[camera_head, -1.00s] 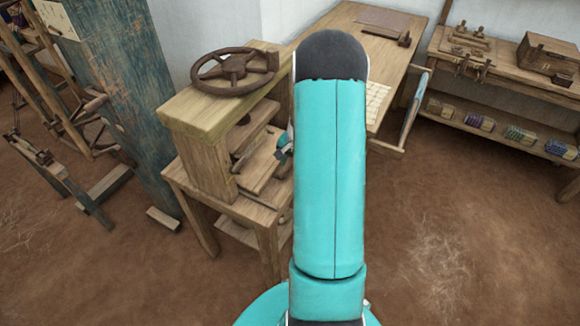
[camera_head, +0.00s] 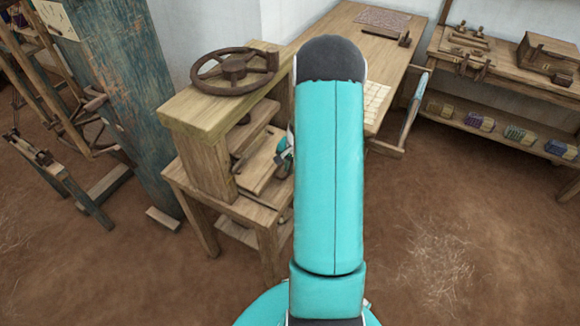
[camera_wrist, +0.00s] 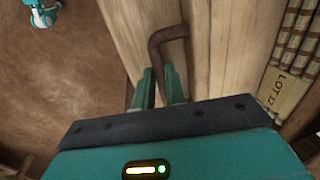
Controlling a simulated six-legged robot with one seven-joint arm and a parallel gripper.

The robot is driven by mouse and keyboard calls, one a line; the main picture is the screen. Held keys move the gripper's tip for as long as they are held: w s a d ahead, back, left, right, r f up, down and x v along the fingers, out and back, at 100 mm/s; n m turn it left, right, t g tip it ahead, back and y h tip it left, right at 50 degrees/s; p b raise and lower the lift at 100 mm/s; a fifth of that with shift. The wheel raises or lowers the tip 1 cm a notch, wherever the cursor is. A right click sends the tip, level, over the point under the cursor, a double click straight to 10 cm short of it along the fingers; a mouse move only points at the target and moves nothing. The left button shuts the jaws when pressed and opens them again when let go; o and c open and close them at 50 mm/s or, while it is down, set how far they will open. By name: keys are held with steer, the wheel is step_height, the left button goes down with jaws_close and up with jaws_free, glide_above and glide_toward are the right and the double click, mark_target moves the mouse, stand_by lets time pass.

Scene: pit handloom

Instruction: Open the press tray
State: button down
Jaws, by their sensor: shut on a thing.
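The press tray (camera_head: 259,172) is a pale wooden board low inside the wooden press, in the head view. In the wrist view its wood (camera_wrist: 222,60) fills the middle, with a dark bent metal handle (camera_wrist: 172,34) on it. My gripper (camera_wrist: 160,78) has its two green fingers on either side of the handle bar and is shut on it. In the head view only a small part of my gripper (camera_head: 285,157) shows beside the tray; my arm hides the rest and the tray's right side.
The press has a dark handwheel (camera_head: 234,72) on top. A blue-green post (camera_head: 120,95) stands to the left, and a long table (camera_head: 350,35) behind. A bundle marked LOT 12 (camera_wrist: 287,92) lies right of the tray in the wrist view. Brown floor is clear at right.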

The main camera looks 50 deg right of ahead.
steer(key=s+d, duration=0.3)
steer(key=s, duration=0.7)
steer(key=s+d, duration=0.3)
steer(key=s, duration=0.7)
steer(key=shift+s, duration=0.4)
steer(key=c, duration=1.5)
jaws_free()
steer(key=shift+o, duration=0.2)
steer(key=shift+r, duration=0.15)
step_height(320, 180, up, 13)
steer(key=s, duration=0.2)
steer(key=shift+s+d+r, duration=0.15)
steer(key=shift+d, duration=0.2)
steer(key=shift+s, duration=0.15)
